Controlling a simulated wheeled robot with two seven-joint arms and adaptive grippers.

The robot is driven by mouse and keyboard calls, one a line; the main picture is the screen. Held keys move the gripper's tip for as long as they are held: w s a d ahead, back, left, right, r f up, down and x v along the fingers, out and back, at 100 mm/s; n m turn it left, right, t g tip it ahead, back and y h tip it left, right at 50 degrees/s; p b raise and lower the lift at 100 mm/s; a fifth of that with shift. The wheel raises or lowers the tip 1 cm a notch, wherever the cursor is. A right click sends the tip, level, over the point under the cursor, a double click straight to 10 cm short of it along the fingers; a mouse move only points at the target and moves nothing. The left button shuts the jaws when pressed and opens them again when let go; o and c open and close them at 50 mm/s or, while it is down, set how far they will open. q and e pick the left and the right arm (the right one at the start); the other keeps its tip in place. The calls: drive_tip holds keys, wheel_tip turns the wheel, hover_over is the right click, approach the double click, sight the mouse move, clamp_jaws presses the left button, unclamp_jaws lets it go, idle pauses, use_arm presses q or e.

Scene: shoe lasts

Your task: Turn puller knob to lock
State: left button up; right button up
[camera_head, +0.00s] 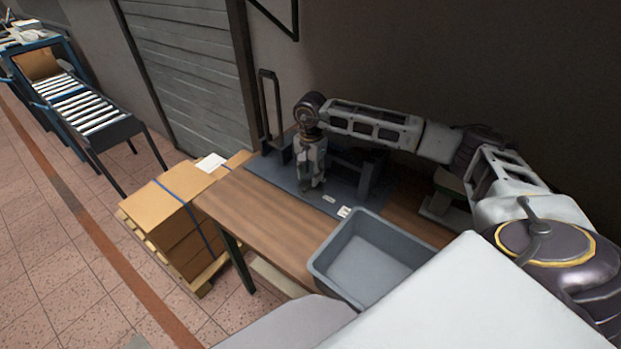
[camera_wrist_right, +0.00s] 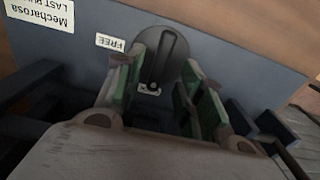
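The puller knob (camera_wrist_right: 166,58) shows in the right wrist view as a dark round disc with a raised bar across it. A white label reading FREE (camera_wrist_right: 110,42) lies to its left on the blue-grey base plate (camera_wrist_right: 225,60). My right gripper (camera_wrist_right: 163,80) is open, with one green-padded finger on each side of the bar and gaps between. In the head view my right gripper (camera_head: 312,180) points down over the puller's plate (camera_head: 265,168), and the knob cannot be made out there. My left gripper is not in view.
A grey bin (camera_head: 322,265) stands on the wooden table (camera_head: 250,215) in front of the puller. A dark upright frame (camera_head: 264,105) rises at the plate's left end. Strapped cartons (camera_head: 170,205) on a pallet and a roller conveyor (camera_head: 85,112) are at the left.

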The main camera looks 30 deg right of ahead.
sight(310, 182)
wheel_tip(310, 182, up, 9)
idle(0.5)
drive_tip(key=shift+f, duration=0.1)
idle(0.5)
